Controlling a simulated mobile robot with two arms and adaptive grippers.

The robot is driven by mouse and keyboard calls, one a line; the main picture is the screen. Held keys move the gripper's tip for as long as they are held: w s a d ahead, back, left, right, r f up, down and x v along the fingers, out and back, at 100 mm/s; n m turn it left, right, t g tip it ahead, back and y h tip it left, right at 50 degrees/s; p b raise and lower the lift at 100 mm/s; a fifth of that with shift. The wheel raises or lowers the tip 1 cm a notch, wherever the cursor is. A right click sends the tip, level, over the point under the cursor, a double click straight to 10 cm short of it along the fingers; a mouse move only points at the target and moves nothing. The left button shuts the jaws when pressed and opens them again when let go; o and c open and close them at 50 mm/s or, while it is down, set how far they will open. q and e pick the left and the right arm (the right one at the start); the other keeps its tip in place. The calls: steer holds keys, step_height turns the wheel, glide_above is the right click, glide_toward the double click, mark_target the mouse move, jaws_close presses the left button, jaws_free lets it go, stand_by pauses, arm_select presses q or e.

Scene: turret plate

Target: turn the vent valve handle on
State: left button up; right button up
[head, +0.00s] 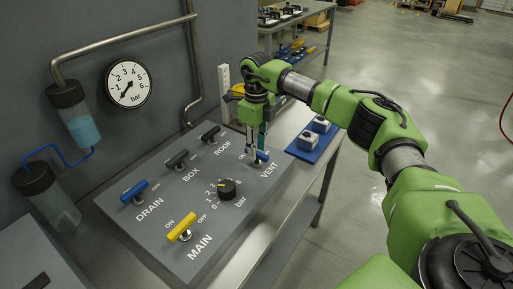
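The vent valve handle (262,155) is a small blue bar at the right end of the grey panel (165,225), beside the VENT label. My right gripper (256,150) points down at it, with the fingertips at the handle and partly covering it. The two fingers show a little apart, but whether they grip the handle or only stand around it I cannot tell. The ON and OFF marks by this handle are mostly hidden. My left gripper is not in view.
Other handles are the blue DRAIN (134,191), dark BOX (177,159), dark ROOF (210,134) and yellow MAIN (181,227). A black bar knob (227,189) sits mid-panel. A gauge (128,83) hangs on the wall. A blue tray (303,156) with grey blocks lies right of the panel.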

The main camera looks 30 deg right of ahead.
step_height(320, 180, up, 12)
steer(key=shift+f, duration=0.2)
stand_by(0.5)
